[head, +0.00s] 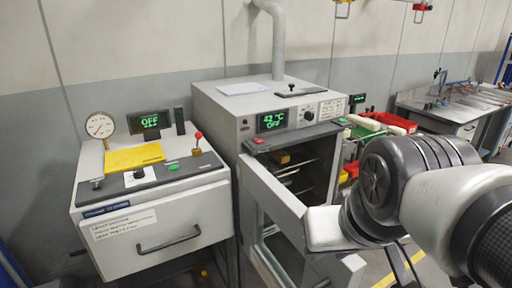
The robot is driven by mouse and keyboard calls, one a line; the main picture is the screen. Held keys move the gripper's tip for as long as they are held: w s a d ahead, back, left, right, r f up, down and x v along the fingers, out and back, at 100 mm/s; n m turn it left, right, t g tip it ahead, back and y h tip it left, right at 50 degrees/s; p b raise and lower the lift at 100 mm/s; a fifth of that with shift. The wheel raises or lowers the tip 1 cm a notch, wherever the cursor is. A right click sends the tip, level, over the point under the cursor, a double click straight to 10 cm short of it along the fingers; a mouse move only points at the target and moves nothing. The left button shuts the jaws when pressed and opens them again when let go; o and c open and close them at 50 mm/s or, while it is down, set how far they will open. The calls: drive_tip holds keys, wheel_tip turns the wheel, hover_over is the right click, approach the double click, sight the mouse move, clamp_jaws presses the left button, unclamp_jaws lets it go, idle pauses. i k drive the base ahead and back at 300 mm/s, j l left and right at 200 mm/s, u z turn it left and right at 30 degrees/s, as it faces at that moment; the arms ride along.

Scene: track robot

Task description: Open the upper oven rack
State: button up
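The oven (222,119) is a grey box with a green display (271,121) reading about 42 °C and OFF. Its door (274,189) stands swung open toward me. Inside, the upper rack (297,165) shows as thin metal bars, with a yellow-brown block (281,158) near it. Lower bars are dim and partly hidden by the door. My gripper's white hand (325,229) is at the end of my arm, in front of the oven opening and close to the door's right edge. Its fingers are not visible, and I cannot tell whether it touches anything.
A second cabinet (190,215) with a dark handle, gauge and OFF display stands left. Behind my arm are red bins (398,122) and a green tray (362,132). A bench (440,112) stands far right. My arm fills the lower right. Yellow-marked floor shows below.

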sight(303, 148)
drive_tip(key=l+u, duration=0.15)
drive_tip(key=l, duration=0.2)
drive_tip(key=k+l+u, duration=0.2)
drive_tip(key=l, duration=0.15)
drive_tip(key=l+u, duration=0.15)
drive_tip(key=l, duration=0.25)
drive_tip(key=l+u, duration=0.25)
drive_tip(key=l, duration=0.3)
drive_tip(key=k+l+u, duration=0.2)
drive_tip(key=l, duration=0.3)
drive_tip(key=i+l+u, duration=0.2)
drive_tip(key=l, duration=0.15)
drive_tip(key=l+u, duration=0.2)
drive_tip(key=l, duration=0.15)
drive_tip(key=i+l+u, duration=0.2)
drive_tip(key=l, duration=0.2)
drive_tip(key=i+l+u, duration=0.4)
drive_tip(key=l, duration=0.2)
drive_tip(key=i+l+u, duration=0.4)
drive_tip(key=l, duration=0.15)
drive_tip(key=i+l+u, duration=0.15)
drive_tip(key=l, duration=0.2)
